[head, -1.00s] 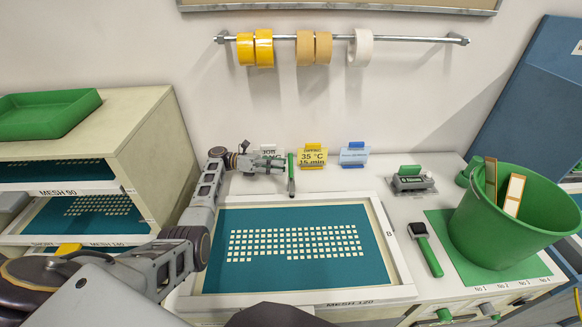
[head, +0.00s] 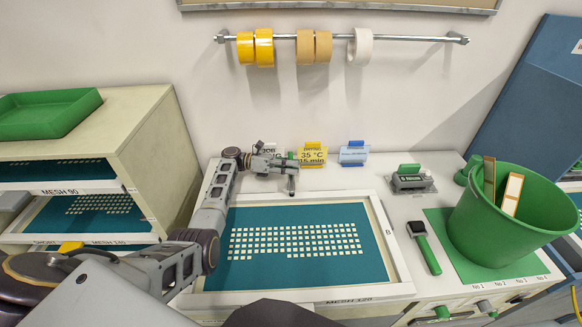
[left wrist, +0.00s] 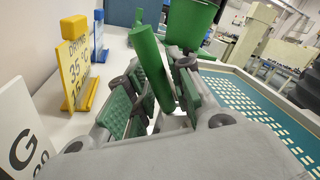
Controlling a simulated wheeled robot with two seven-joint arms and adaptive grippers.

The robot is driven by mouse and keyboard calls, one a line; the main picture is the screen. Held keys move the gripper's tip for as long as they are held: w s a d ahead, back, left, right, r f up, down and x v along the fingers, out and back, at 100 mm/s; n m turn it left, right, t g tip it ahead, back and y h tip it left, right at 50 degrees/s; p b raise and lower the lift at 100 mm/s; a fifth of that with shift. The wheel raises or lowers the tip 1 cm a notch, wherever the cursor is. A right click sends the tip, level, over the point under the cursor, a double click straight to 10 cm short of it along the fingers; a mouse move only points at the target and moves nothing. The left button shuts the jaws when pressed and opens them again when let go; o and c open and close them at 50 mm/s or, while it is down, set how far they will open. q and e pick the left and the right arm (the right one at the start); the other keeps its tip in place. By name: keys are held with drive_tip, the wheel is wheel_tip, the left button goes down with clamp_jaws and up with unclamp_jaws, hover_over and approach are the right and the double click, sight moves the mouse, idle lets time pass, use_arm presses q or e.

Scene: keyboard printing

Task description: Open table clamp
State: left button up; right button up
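The table clamp has a green handle and stands at the back edge of the white screen frame (head: 375,196). In the head view my left gripper (head: 288,166) is at the clamp and hides most of it. In the left wrist view the green handle (left wrist: 150,62) rises between the green-padded fingers of my left gripper (left wrist: 163,92). The fingers are close on either side of it; I cannot tell whether both pads press on it. My right gripper is not in view.
Behind the clamp stand small signs, a yellow one (head: 312,155) and a blue one (head: 353,153). A green bucket (head: 513,222) stands at the right. A shelf unit (head: 150,140) is at the left of my arm. The teal mesh (head: 300,272) lies in front.

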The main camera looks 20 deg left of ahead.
use_arm(q)
clamp_jaws()
drive_tip(key=shift+w+a+n+p, duration=0.1)
drive_tip(key=shift+w+n+p, duration=0.05)
drive_tip(key=shift+n+p, duration=0.3)
drive_tip(key=shift+w+a+f+n+p, duration=0.1)
drive_tip(key=shift+w+f+n+p, duration=0.1)
drive_tip(key=shift+n+p, duration=0.4)
drive_tip(key=shift+w+n+h, duration=0.1)
drive_tip(key=shift+n+h, duration=0.15)
drive_tip(key=shift+h, duration=0.05)
drive_tip(key=shift+f, duration=0.1)
drive_tip(key=shift+o, duration=2.4)
unclamp_jaws()
